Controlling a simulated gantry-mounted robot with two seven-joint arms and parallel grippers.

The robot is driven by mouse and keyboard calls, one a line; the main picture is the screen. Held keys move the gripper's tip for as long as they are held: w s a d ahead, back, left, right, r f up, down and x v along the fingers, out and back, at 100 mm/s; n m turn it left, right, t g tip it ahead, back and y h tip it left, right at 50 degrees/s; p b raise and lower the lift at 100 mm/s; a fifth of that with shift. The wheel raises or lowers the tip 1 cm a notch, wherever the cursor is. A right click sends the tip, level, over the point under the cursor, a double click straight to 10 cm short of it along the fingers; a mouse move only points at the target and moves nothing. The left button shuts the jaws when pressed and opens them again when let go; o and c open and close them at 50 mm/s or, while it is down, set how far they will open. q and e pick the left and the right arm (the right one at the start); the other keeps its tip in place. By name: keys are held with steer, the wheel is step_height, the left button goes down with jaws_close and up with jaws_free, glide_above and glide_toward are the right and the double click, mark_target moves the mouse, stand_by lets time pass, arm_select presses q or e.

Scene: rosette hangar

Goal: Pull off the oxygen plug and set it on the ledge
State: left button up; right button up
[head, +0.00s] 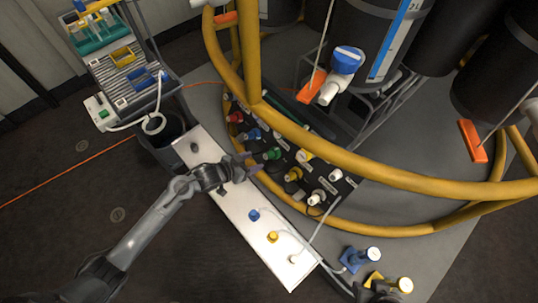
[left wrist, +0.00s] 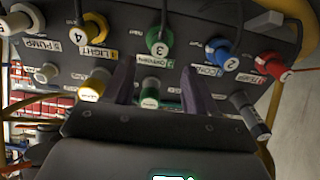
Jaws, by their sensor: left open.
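In the head view a green plug (head: 272,153) sits in the dark panel, just beyond the tips of my left gripper (head: 250,166). In the left wrist view, a green fitting (left wrist: 150,95) shows between the spread fingers of the left gripper (left wrist: 155,78), with no visible contact. A second green plug (left wrist: 158,42) with a cable is above it, beside the oxygen label (left wrist: 151,63). The pale ledge (head: 228,199) runs below the panel, under my left forearm. My right gripper is not in view.
A blue piece (head: 254,215), a yellow piece (head: 272,237) and a white piece (head: 294,259) stand on the ledge. Red (head: 235,117), blue (head: 254,134) and yellow (head: 293,174) plugs flank the green one. A thick yellow rail (head: 350,160) curves over the panel.

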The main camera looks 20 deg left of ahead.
mark_target(266, 156)
arm_select(q)
steer(key=b+x, duration=0.5)
steer(key=shift+s+f+b, duration=0.15)
steer(key=shift+f+b, duration=0.1)
steer(key=shift+b, duration=0.15)
steer(key=shift+w+d, duration=0.1)
steer(key=shift+w, duration=0.25)
steer(key=shift+b+x, duration=0.6)
steer(key=shift+x, duration=0.95)
steer(key=shift+r+p, duration=0.1)
steer(key=shift+p, duration=0.8)
steer(key=shift+c, duration=0.4)
jaws_close()
